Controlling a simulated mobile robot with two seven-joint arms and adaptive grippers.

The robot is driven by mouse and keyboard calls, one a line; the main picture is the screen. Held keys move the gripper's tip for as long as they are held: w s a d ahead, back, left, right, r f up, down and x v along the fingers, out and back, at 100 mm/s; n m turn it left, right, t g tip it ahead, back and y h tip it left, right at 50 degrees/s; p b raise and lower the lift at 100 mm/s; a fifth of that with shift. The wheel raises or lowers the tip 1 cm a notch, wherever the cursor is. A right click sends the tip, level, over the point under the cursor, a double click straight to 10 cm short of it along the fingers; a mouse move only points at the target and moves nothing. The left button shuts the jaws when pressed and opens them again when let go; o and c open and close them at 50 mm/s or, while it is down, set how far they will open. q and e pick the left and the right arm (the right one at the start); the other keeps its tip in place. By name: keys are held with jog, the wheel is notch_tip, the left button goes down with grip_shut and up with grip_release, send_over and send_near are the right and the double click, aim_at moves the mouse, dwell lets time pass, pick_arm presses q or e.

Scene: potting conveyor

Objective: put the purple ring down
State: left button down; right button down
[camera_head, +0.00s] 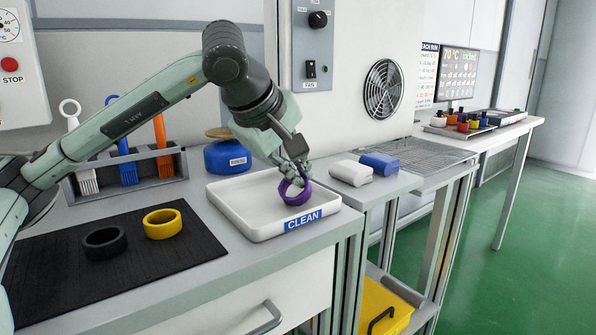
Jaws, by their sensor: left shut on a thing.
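The purple ring (295,193) is over the white tray labelled CLEAN (233,217), near the tray's right half. My left gripper (293,180) is shut on the purple ring, reaching down from above. The ring is tilted, and I cannot tell whether its lower edge touches the tray floor. The rest of the tray looks empty. My right gripper is not in view.
A black mat (120,268) at left holds a black ring (104,243) and a yellow ring (162,223). Behind are a brush rack (150,180) and a blue container (227,157).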

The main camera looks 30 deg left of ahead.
pick_arm(q)
jog(key=c, duration=1.7)
grip_release()
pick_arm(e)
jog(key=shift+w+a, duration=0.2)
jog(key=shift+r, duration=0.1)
